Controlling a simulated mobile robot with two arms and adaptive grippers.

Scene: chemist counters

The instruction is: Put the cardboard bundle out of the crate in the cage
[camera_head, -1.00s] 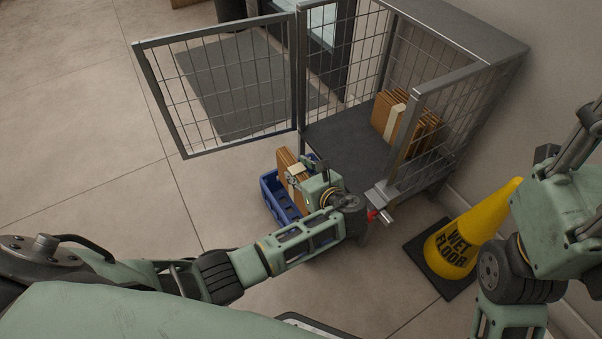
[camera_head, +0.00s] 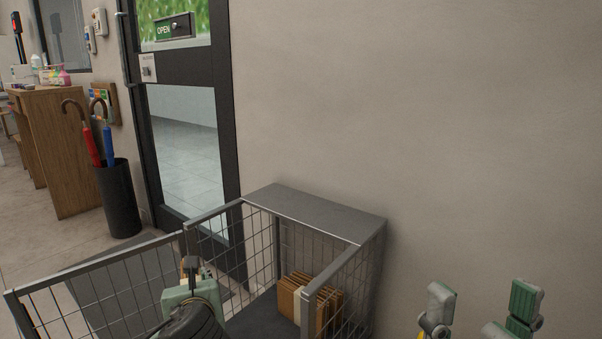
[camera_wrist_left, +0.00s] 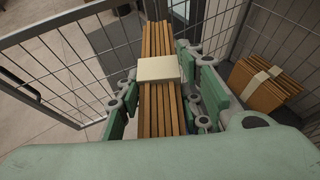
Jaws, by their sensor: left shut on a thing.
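A cardboard bundle (camera_wrist_left: 160,112) with a pale band is clamped upright between the fingers of my left gripper (camera_wrist_left: 157,68). In the head view my left gripper (camera_head: 192,272) is at the cage's open front, and the held bundle is hidden there. The wire cage (camera_head: 315,212) has a grey top and its door swung out to the left. Another banded cardboard bundle (camera_head: 312,299) stands inside the cage at the right; it also shows in the left wrist view (camera_wrist_left: 262,88). My right gripper (camera_head: 482,300) is open and empty at the lower right. The crate is not clearly visible.
The open cage door (camera_head: 105,290) spreads left of my left gripper. The cage floor (camera_head: 262,318) left of the standing bundle looks clear. A plain wall is behind. A black umbrella stand (camera_head: 118,200) and a wooden counter (camera_head: 60,150) stand at the far left.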

